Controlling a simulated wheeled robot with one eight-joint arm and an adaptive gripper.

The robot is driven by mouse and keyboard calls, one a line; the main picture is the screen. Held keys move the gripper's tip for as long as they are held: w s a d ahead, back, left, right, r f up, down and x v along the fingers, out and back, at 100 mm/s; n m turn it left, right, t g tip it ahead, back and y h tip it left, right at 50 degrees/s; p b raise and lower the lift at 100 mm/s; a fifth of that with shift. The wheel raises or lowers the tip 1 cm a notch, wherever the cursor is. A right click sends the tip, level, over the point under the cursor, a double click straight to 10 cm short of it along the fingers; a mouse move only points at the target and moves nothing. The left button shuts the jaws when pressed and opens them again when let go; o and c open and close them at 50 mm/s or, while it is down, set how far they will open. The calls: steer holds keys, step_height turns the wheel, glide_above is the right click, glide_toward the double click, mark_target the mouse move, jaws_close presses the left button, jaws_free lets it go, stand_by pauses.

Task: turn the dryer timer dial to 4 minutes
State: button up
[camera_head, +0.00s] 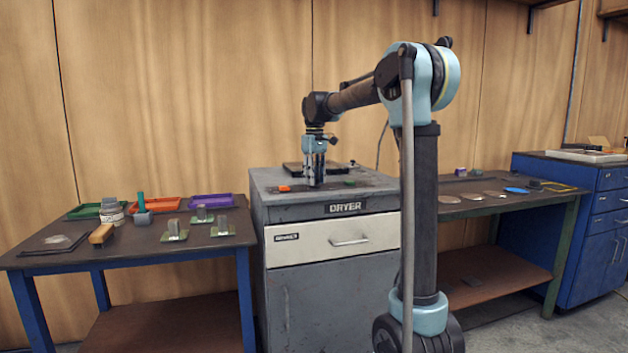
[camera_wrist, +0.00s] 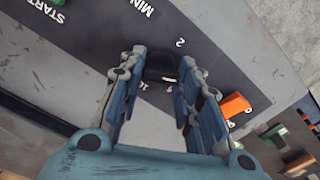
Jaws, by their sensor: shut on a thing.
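The dryer (camera_head: 330,250) is a grey cabinet with a "DRYER" label and a white drawer front. My gripper (camera_head: 316,183) points down onto its top. In the wrist view my gripper (camera_wrist: 163,60) has its two blue fingers on either side of the dark round timer dial (camera_wrist: 160,67) and is shut on it. Beside the dial, white printing reads "MIN", "2" and what looks like "10". The fingers cover much of the dial and other marks.
A green start button (camera_wrist: 47,12) and an orange part (camera_wrist: 235,105) lie near the dial on the dryer top. A left table (camera_head: 130,260) holds trays and small parts. A right table (camera_head: 520,205) holds flat discs. A blue cabinet (camera_head: 590,220) stands far right.

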steer(key=shift+n, duration=0.5)
steer(key=o, duration=1)
steer(key=shift+o, duration=0.2)
step_height(320, 180, up, 12)
steer(key=shift+d, duration=0.1)
